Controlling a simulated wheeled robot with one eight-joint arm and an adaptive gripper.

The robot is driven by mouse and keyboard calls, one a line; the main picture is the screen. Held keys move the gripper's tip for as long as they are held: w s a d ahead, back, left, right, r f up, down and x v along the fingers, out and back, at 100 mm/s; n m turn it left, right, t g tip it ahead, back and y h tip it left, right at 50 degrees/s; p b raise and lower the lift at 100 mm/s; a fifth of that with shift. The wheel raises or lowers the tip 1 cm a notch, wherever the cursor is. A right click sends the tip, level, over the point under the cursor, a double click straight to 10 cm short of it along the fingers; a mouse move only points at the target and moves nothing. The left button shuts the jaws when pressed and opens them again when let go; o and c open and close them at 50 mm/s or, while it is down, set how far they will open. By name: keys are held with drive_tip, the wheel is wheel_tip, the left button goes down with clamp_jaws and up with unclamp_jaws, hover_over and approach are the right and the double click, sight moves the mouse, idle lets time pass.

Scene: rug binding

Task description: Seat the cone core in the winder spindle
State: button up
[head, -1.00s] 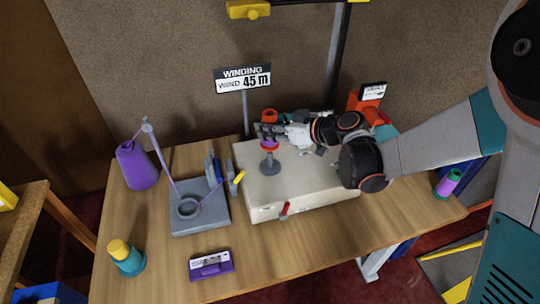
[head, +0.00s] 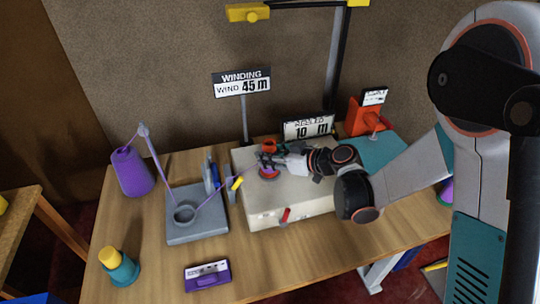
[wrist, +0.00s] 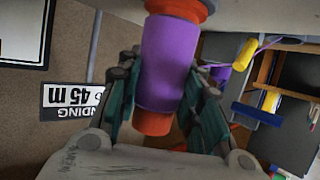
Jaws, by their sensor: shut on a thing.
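The cone core (head: 268,146) is a purple tube with orange-red ends. It stands about upright on the cream winder box (head: 300,200), and my gripper (head: 268,162) is shut around its middle. In the wrist view the core (wrist: 168,65) shows between the two fingers of my gripper (wrist: 165,90). Its orange flange (wrist: 182,8) is close to the pale winder surface. The spindle is hidden; the core's lower end covers the place where it stood. I cannot tell whether the flange touches the base.
A grey stand (head: 190,230) with yarn running from a purple cone (head: 131,172) is left of the winder. The winding sign (head: 242,82) and a 10 m display (head: 308,128) stand behind. An orange device (head: 366,118) is at back right.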

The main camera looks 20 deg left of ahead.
drive_tip(key=shift+f, duration=0.2)
drive_tip(key=o, duration=1.1)
drive_tip(key=shift+c, duration=0.2)
drive_tip(key=shift+r, duration=0.15)
drive_tip(key=shift+d+r, duration=0.15)
drive_tip(key=shift+d, duration=0.05)
drive_tip(key=p+v, duration=0.3)
drive_tip(key=v, duration=0.8)
drive_tip(key=shift+s+d, duration=0.2)
drive_tip(key=shift+d, duration=0.05)
drive_tip(key=shift+r, duration=0.15)
